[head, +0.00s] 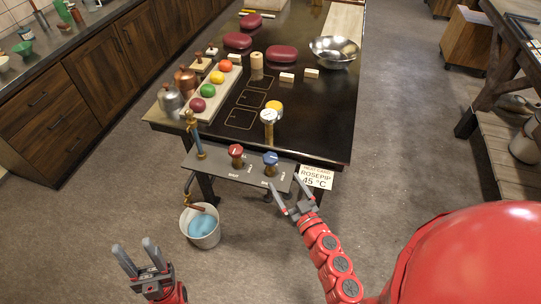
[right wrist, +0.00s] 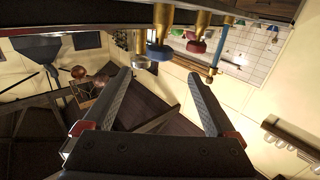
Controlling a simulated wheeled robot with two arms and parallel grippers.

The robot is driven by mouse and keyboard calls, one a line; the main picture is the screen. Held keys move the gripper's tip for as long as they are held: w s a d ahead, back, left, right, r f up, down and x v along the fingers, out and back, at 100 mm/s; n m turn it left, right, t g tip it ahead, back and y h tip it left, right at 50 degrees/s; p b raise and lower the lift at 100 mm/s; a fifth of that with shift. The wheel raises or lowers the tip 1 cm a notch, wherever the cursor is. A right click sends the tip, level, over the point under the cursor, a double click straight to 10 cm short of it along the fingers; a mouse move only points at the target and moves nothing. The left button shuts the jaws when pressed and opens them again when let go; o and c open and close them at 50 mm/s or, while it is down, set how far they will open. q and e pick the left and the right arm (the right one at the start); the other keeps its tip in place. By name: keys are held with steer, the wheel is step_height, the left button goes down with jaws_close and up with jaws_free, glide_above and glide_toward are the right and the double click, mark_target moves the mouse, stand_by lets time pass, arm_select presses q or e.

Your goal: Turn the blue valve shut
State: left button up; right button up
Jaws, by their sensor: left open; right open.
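The blue valve (head: 270,158) is a round knob on the dark panel (head: 215,168) at the table's front edge, right of the red valve (head: 236,151). My right gripper (head: 284,182) is open and empty, just in front of the panel and below the blue valve, apart from it. In the right wrist view the blue valve (right wrist: 158,52) shows beyond the open fingers (right wrist: 158,78), roughly centred between them, with the red valve (right wrist: 196,46) beside it. My left gripper (head: 136,250) is open and empty, low over the floor at the lower left.
A bucket (head: 200,232) with blue liquid stands on the floor under the spout. A card (head: 316,178) reading "ROSEPIP 45 °C" hangs right of the panel. A gauge (head: 269,116) stands behind the valves. A tray of coloured balls (head: 208,90) and a metal bowl (head: 334,48) sit farther back.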

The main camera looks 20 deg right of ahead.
mark_target(273, 164)
steer(key=w, duration=0.7)
steer(key=w+a, duration=0.1)
steer(key=w, duration=0.2)
steer(key=shift+w, duration=0.4)
steer(key=shift+w+a, duration=0.2)
steer(key=shift+w, duration=0.2)
steer(key=shift+c, duration=0.2)
